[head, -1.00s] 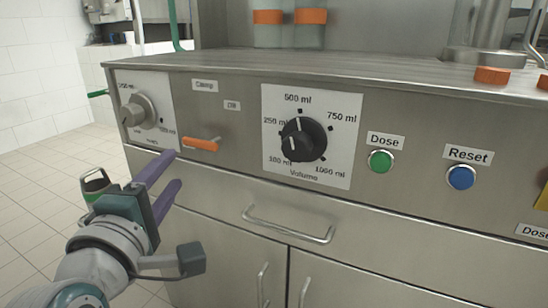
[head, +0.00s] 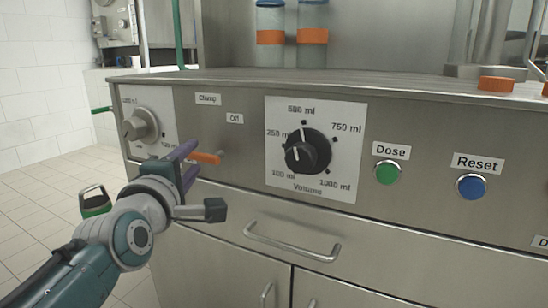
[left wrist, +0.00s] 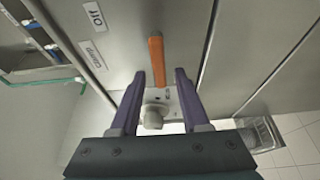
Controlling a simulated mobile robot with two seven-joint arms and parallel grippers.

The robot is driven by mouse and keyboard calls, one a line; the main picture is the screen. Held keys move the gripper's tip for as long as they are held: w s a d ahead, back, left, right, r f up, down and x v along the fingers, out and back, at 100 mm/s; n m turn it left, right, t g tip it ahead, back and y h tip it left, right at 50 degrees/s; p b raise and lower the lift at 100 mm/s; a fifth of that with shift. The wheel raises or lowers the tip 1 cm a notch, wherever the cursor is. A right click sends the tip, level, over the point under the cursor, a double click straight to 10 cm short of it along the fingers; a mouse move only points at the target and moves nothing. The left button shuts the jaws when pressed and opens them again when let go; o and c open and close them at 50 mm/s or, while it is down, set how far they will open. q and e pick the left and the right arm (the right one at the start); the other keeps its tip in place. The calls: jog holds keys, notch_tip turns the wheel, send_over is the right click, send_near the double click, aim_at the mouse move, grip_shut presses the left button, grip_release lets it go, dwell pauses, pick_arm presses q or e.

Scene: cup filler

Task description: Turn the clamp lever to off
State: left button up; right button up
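The clamp lever (head: 204,158) is a short orange bar on the steel front panel. It lies roughly level, pointing left in the head view, below the "Clamp" label (head: 207,99) and the "Off" label (head: 235,118). My left gripper (head: 189,158) is at the lever's left end, its purple fingers partly hiding that end. In the left wrist view the fingers are apart, and the lever (left wrist: 156,58) appears between the fingertips; I cannot tell whether they touch it. The "Off" label (left wrist: 93,15) also shows there. My right gripper is not in view.
A grey knob (head: 139,126) is left of the lever and the black volume knob (head: 307,151) is right of it. Green dose (head: 388,172) and blue reset (head: 471,187) buttons are farther right. A drawer handle (head: 292,242) sticks out below.

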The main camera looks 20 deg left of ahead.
pick_arm(q)
grip_shut()
jog(key=shift+m, duration=0.4)
jog(key=m+t+b, duration=0.1)
jog(key=m, duration=0.1)
jog(key=r+m, duration=0.1)
jog(key=shift+d+m+t+b, duration=0.1)
jog(key=shift+m+t+b, duration=0.25)
jog(key=shift+m+t, duration=0.05)
jog(key=shift+s+d+r+m+t+h+b, duration=0.1)
jog(key=shift+d+r+m+t+h+b, duration=0.35)
jog(key=shift+m+h, duration=1.6)
jog(key=shift+w+d+r+m+t+h+b, duration=0.15)
jog(key=shift+d+m+t+h+b, duration=0.4)
jog(key=shift+m, duration=3.2)
jog(key=shift+s+d+r+m+t+h+b, duration=0.25)
jog(key=shift+m+t+h+b, duration=0.6)
jog(key=shift+m, duration=2.05)
jog(key=shift+w+m+h, duration=0.1)
jog(key=shift+m+h, duration=0.25)
jog(key=shift+m, duration=0.05)
